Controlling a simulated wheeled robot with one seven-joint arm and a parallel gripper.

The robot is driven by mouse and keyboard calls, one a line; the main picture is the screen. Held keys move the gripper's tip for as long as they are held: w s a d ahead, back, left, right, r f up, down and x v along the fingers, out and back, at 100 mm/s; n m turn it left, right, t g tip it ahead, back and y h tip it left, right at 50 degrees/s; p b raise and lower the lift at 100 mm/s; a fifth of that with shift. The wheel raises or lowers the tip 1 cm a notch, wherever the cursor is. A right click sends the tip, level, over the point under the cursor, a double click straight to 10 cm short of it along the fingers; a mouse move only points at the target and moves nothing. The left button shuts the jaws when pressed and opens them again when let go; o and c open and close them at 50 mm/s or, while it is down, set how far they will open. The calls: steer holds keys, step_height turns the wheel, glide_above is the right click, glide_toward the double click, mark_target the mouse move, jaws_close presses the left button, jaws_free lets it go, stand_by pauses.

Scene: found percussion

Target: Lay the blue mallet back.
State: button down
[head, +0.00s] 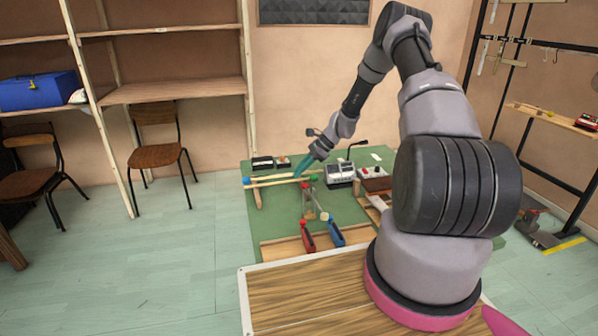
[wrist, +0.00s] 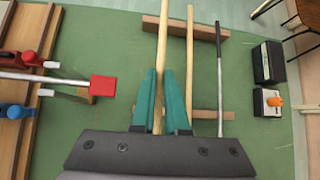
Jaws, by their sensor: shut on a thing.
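My gripper (wrist: 163,128) is shut on the pale wooden stick of the blue mallet (wrist: 162,45), with one teal finger on each side. In the head view my gripper (head: 300,171) is over the back part of the green table. The blue mallet head (head: 246,181) shows at the left end of the sticks; it is outside the wrist view. The stick crosses above a wooden rest rail (wrist: 207,30); I cannot tell whether it touches. The stick's other end is hidden by my gripper.
A second wooden stick (wrist: 190,55) and a dark, metal-ended rod (wrist: 220,75) lie just to the right in the wrist view. A red-headed beater (wrist: 102,86) is at left. Small black boxes (wrist: 268,62) stand farther right. A grey device (head: 341,174) stands right of my gripper.

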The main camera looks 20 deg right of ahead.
stand_by(0.3)
steer(key=shift+f, duration=3.2)
steer(key=shift+f, duration=0.3)
steer(key=c, duration=0.8)
jaws_free()
steer(key=shift+c, duration=0.2)
steer(key=shift+d, duration=0.1)
steer(key=v, duration=1)
steer(key=shift+d+r, duration=0.2)
steer(key=shift+r, duration=0.05)
